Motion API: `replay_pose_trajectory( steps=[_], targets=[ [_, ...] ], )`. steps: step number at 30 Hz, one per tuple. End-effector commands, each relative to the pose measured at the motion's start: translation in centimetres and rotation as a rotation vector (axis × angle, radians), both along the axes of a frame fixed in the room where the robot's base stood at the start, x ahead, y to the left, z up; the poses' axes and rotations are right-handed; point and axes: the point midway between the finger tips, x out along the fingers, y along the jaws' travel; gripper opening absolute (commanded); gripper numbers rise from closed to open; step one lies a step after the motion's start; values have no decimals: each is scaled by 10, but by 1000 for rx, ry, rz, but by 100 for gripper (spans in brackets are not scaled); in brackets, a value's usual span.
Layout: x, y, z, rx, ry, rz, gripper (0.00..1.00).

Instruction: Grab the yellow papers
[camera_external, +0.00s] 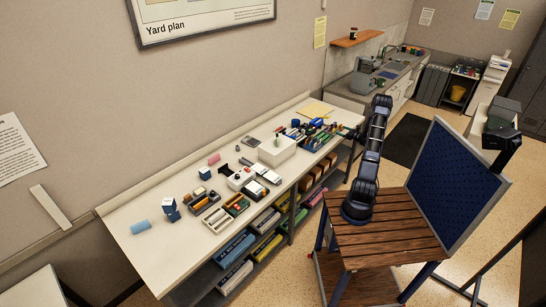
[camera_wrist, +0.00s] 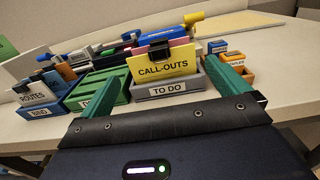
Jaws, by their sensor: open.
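Yellow papers (camera_wrist: 165,65) marked "CALL-OUTS" stand upright in a grey tray (camera_wrist: 190,84) labelled "TO DO" in the wrist view. A black clip (camera_wrist: 160,50) sits at their top, and a pink sheet shows behind them. My gripper (camera_wrist: 167,68) is open, with one green finger on each side of the papers in the picture. I cannot tell whether the fingers are level with the papers or still short of them. In the external view my gripper (camera_external: 352,134) is at the bench's right part; the upright papers are too small to make out there.
A green tray (camera_wrist: 104,82) and a blue box with a "ROUTES" card (camera_wrist: 35,92) stand left of the grey tray. An orange box (camera_wrist: 238,68) stands to the right. A flat pale-yellow folder (camera_external: 314,108) lies farther back on the crowded white bench (camera_external: 150,255).

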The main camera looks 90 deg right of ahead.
Motion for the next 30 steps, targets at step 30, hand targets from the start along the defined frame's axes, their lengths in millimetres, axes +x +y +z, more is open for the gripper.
replay_pose_trajectory(
  steps=[30],
  targets=[
    [36,-38,-3,1,1,1,73]
  ],
)
